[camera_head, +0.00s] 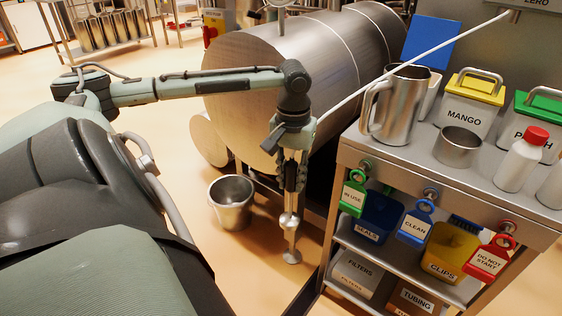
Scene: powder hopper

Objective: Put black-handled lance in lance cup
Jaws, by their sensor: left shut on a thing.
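My left gripper (297,124) is in front of the large steel drum, shut on the black-handled lance. The lance's dark handle (273,141) sticks out at the lower left of the gripper. Its long pale rod (440,51) slants up to the right, over the steel jug in the picture, with its tip near the top right. The fingers and the handle's middle are hard to make out. A small open steel cup (457,147) stands on the cart top; no label shows whether it is the lance cup. My right gripper is not in view.
The steel cart (470,185) also carries a steel jug (393,118), a yellow-lidded MANGO bin (465,115), a green-lidded bin (535,125) and a red-capped bottle (521,160). Coloured tags hang at its front. A steel pail (232,204) stands below the drum (300,55).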

